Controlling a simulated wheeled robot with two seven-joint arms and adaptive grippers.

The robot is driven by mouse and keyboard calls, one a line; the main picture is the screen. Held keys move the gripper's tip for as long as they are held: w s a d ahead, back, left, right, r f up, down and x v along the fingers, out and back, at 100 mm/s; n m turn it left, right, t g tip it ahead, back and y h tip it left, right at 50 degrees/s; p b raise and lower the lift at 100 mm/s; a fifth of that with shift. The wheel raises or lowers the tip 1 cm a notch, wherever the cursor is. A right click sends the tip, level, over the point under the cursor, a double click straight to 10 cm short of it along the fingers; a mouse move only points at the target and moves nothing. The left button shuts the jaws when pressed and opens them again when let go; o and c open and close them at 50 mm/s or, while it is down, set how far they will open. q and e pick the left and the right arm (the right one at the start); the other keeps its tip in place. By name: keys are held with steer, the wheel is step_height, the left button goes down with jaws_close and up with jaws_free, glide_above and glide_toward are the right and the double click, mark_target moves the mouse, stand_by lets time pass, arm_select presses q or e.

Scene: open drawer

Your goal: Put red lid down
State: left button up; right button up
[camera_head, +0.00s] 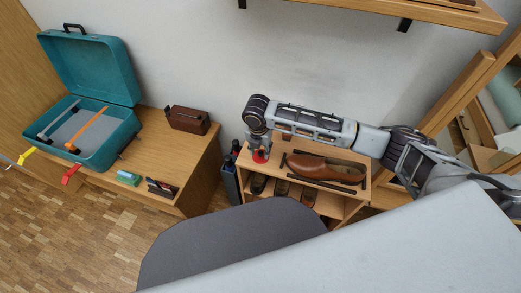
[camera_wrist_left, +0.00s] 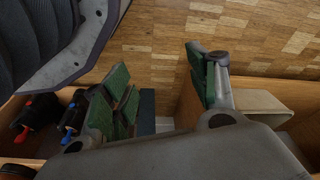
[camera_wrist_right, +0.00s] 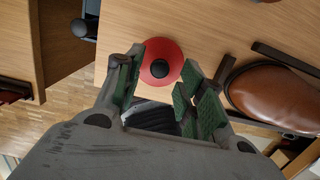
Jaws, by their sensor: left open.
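The red lid (camera_head: 260,157) has a dark round knob and is at the left end of the small wooden shoe rack's top (camera_head: 277,161). In the right wrist view the lid (camera_wrist_right: 153,50) lies flat, knob facing me, just beyond my fingertips. My right gripper (camera_head: 258,146) is over the lid; its fingers (camera_wrist_right: 163,68) are apart on either side of the knob, near the rim. Whether a finger touches the rim I cannot tell. My left gripper (camera_wrist_left: 163,82) is open and empty in its wrist view, and is outside the head view.
A brown shoe (camera_head: 318,167) stands right of the lid, between dark bars. A wooden bench (camera_head: 195,165) to the left bears an open teal case (camera_head: 118,128) and a brown box (camera_head: 188,120). A wall shelf (camera_head: 430,14) is above. Several shoes sit on the rack's lower level.

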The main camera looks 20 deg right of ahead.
mark_target(259, 160)
arm_select(q)
step_height(259, 160, down, 6)
steer(key=s+a+p, duration=0.2)
steer(key=s+a, duration=0.1)
steer(key=shift+f, duration=0.25)
arm_select(e)
step_height(259, 160, up, 10)
steer(key=s, duration=0.1)
steer(key=shift+a, duration=0.4)
arm_select(q)
steer(key=shift+d, duration=0.1)
steer(key=shift+s, duration=0.1)
arm_select(e)
steer(key=shift+s, duration=0.1)
